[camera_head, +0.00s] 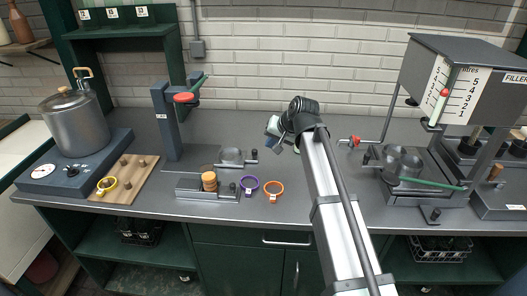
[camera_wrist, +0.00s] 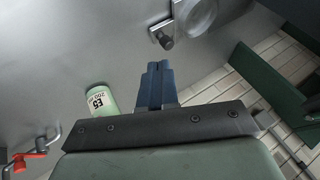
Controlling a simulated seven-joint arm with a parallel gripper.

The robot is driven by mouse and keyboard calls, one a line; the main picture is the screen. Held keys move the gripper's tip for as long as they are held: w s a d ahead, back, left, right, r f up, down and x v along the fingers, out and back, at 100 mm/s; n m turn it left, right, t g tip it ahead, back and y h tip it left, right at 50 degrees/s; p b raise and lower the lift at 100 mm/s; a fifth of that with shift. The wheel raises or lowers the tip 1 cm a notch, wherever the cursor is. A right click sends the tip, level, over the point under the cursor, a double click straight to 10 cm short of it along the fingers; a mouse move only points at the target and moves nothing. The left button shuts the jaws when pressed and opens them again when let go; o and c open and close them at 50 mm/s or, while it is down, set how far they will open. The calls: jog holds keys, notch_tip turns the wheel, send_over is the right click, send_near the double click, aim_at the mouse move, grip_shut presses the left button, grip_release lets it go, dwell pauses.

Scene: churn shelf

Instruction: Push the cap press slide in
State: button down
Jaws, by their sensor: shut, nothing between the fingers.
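The cap press (camera_head: 167,125) is a dark upright column with a red head and a green lever, left of centre in the head view. A grey slide (camera_head: 232,163), which looks like the press slide, lies to the right of the column's foot. It has a round seat and a dark knob on its right end. In the wrist view, the slide's knob (camera_wrist: 166,43) and round seat (camera_wrist: 197,14) show at the top. My gripper (camera_head: 276,146) is right of the slide, above the counter. Its blue fingers (camera_wrist: 156,68) are shut and empty, apart from the knob.
A pale green labelled container (camera_wrist: 98,97) is beside my fingers. In front are a grey tray (camera_head: 190,191) with orange discs, a purple ring (camera_head: 249,184) and an orange ring (camera_head: 273,190). A pot (camera_head: 75,122) is left; the filler (camera_head: 455,75) is right.

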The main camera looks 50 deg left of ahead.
jog(key=w+d, duration=0.3)
jog(key=w, duration=0.1)
jog(key=x, duration=0.8)
jog(key=shift+s+a+f, duration=0.1)
jog(key=shift+a+f, duration=0.1)
jog(key=shift+f, duration=0.15)
jog(key=shift+s+a+f, duration=0.15)
jog(key=shift+s+a, duration=0.25)
jog(key=shift+a, duration=0.2)
jog(key=shift+s+a+f, duration=0.1)
jog(key=shift+s+a, duration=0.3)
jog(key=shift+a, duration=0.25)
jog(key=shift+s+a, duration=0.35)
jog(key=shift+a, duration=0.1)
send_near(224, 155)
jog(key=x, duration=0.4)
jog(key=shift+a, duration=0.1)
